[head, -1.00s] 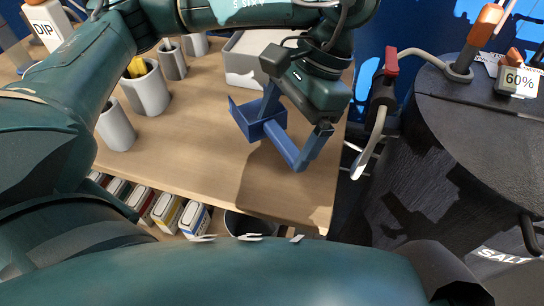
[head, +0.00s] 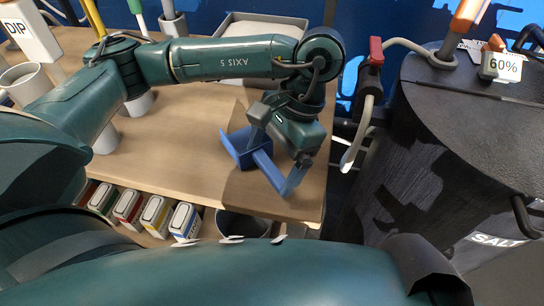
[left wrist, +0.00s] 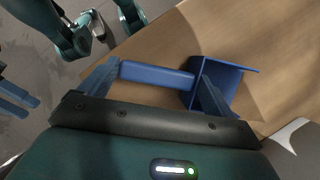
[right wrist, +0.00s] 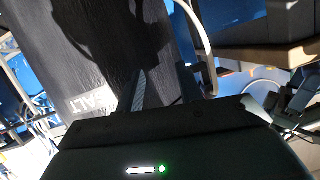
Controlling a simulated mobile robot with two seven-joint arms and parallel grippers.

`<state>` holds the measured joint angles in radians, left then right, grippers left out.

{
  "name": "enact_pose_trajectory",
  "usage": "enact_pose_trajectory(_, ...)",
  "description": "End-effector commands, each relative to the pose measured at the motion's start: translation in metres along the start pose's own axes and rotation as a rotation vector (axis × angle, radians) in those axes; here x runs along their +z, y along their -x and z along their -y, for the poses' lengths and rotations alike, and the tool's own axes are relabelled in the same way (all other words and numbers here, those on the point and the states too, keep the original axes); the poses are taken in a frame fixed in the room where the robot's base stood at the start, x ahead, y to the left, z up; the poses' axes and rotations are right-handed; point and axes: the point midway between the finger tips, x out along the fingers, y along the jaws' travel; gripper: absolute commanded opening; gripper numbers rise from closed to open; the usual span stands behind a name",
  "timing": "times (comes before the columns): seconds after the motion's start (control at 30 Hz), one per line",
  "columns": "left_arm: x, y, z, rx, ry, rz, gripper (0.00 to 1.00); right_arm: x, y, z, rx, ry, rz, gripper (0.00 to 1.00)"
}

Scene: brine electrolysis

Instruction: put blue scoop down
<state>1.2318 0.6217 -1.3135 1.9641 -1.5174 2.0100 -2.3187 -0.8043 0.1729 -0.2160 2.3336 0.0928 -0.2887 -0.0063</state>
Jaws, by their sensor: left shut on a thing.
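The blue scoop (head: 238,150) is over the right part of the wooden table, its open pan toward the left and its handle (left wrist: 155,75) slanting toward the front right. My left gripper (head: 274,165) is shut on the scoop; in the left wrist view its fingers (left wrist: 152,80) stand at either end of the handle. The scoop is close to the tabletop, but I cannot tell whether it touches. My right gripper (right wrist: 162,78) shows only in the right wrist view, with its fingers apart and nothing between them, in front of the dark salt drum.
A tray of white material (head: 265,22) stands at the table's back. Grey cups are at the left, partly behind my left arm. Several small boxes (head: 157,213) and a dark round container (head: 243,225) sit below the front edge. The salt drum (head: 470,140) stands right of the table.

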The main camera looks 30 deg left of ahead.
Motion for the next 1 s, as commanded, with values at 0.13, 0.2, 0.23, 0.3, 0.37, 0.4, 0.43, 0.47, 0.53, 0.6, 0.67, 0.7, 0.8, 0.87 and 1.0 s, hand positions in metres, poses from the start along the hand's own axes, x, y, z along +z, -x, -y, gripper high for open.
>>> enact_pose_trajectory(0.13,-0.001,-0.002,0.0,0.0,0.0,0.0,0.97,-0.008,0.001,-0.001,0.002,0.006,-0.026,0.36)
enact_pose_trajectory(0.2,-0.001,-0.002,0.0,0.0,0.0,0.0,1.0,-0.009,0.002,-0.001,0.001,0.007,-0.03,0.36)
enact_pose_trajectory(0.23,-0.001,-0.002,0.0,0.0,0.0,0.0,1.0,-0.009,0.002,-0.001,0.001,0.007,-0.03,0.36)
enact_pose_trajectory(0.3,-0.001,-0.002,0.0,0.0,0.0,0.001,1.0,-0.009,0.002,-0.001,0.001,0.008,-0.029,0.36)
enact_pose_trajectory(0.37,0.0,-0.002,0.0,0.0,0.0,0.001,1.0,-0.008,0.002,-0.001,0.001,0.008,-0.028,0.36)
enact_pose_trajectory(0.4,0.0,-0.001,0.0,0.0,0.0,0.001,1.0,-0.008,0.002,-0.001,0.001,0.008,-0.026,0.36)
enact_pose_trajectory(0.43,0.0,0.0,0.0,0.0,0.0,0.001,1.0,-0.009,0.002,-0.001,0.001,0.008,-0.024,0.36)
enact_pose_trajectory(0.47,0.001,0.001,0.0,0.0,0.0,0.001,1.0,-0.009,0.003,-0.001,0.0,0.008,-0.02,0.36)
enact_pose_trajectory(0.53,0.002,0.006,0.0,-0.001,0.001,-0.001,1.0,-0.008,0.003,0.0,-0.001,0.004,-0.005,0.36)
enact_pose_trajectory(0.6,0.0,0.018,0.001,-0.003,0.001,-0.004,1.0,-0.003,0.001,0.0,-0.002,0.002,0.008,0.36)
enact_pose_trajectory(0.67,0.001,0.03,0.001,-0.004,0.002,-0.005,1.0,0.0,0.001,0.0,-0.002,0.001,0.017,0.36)
enact_pose_trajectory(0.7,0.001,0.039,0.001,-0.004,0.003,-0.005,1.0,0.001,0.001,0.0,-0.003,-0.001,0.022,0.36)
enact_pose_trajectory(0.8,0.001,0.063,0.001,-0.004,0.002,-0.005,1.0,-0.001,0.0,0.001,-0.006,-0.004,0.025,0.36)
enact_pose_trajectory(0.87,0.001,0.075,0.001,-0.003,0.002,-0.004,1.0,-0.003,-0.002,0.002,-0.008,-0.005,0.025,0.36)
enact_pose_trajectory(1.0,0.001,0.101,0.0,-0.003,0.002,-0.002,1.0,-0.003,-0.005,0.002,-0.011,-0.007,0.037,0.36)
